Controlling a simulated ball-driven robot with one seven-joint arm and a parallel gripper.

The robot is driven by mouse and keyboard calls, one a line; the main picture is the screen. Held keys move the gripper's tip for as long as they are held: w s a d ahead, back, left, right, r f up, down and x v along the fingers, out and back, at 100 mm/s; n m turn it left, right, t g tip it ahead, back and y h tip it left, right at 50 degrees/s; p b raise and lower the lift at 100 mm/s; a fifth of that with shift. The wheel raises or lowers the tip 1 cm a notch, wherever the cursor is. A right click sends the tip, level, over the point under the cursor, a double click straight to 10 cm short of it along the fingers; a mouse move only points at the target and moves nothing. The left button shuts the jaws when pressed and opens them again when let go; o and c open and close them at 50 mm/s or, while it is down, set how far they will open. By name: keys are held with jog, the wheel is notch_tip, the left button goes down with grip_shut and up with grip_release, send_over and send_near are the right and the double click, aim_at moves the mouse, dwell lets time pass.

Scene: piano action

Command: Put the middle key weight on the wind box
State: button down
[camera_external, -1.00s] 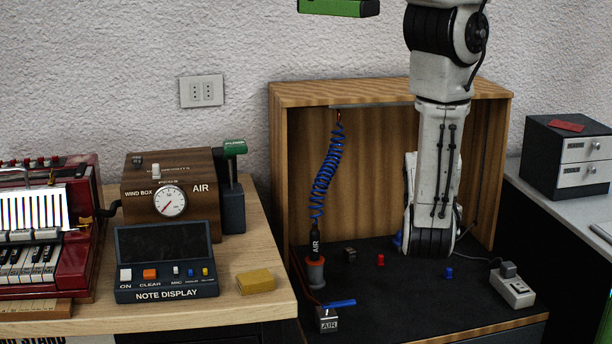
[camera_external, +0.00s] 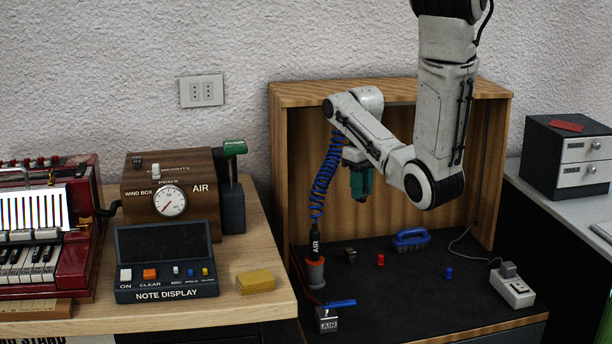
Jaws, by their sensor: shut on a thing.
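My gripper (camera_external: 360,190) hangs inside the open wooden cabinet, its teal-green body beside the blue coiled hose. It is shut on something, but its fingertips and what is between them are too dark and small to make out. The wind box (camera_external: 196,178) is the brown wooden box with a dial on the left table, well left of my gripper. A dark small block (camera_external: 137,161) and a pale one (camera_external: 156,169) are at its top. I cannot tell which thing is the middle key weight.
The cabinet floor holds a dark block (camera_external: 349,254), a red piece (camera_external: 380,260), a blue piece (camera_external: 448,272), a blue brush (camera_external: 411,240) and a power strip (camera_external: 513,289). The coiled hose (camera_external: 325,182) hangs close by. The note display (camera_external: 165,272) stands before the wind box.

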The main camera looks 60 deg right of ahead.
jog(key=w+a+r+n+p, duration=0.4)
jog(key=w+a+r+n, duration=0.5)
jog(key=w+a+r, duration=0.75)
jog(key=w+a+r+n, duration=0.1)
jog(key=a+r+n, duration=0.35)
jog(key=a, duration=0.75)
jog(key=a+r+n, duration=0.3)
jog(key=a+r, duration=0.3)
jog(key=a, duration=0.6)
jog(key=w+f+b, duration=0.2)
jog(key=w+f, duration=0.1)
jog(key=w, duration=0.1)
jog(key=w+a+f+b, duration=0.1)
jog(key=w+f+b, duration=0.2)
jog(key=w, duration=0.2)
jog(key=w+a+f+b, duration=0.1)
jog(key=w+f+b, duration=0.2)
jog(key=w, duration=0.1)
jog(key=shift+w+a+f, duration=0.1)
jog(key=shift+w+f, duration=0.15)
jog(key=shift+f, duration=0.15)
jog(key=shift+w+f, duration=0.2)
jog(key=shift+f, duration=1.55)
jog(key=shift+f, duration=0.1)
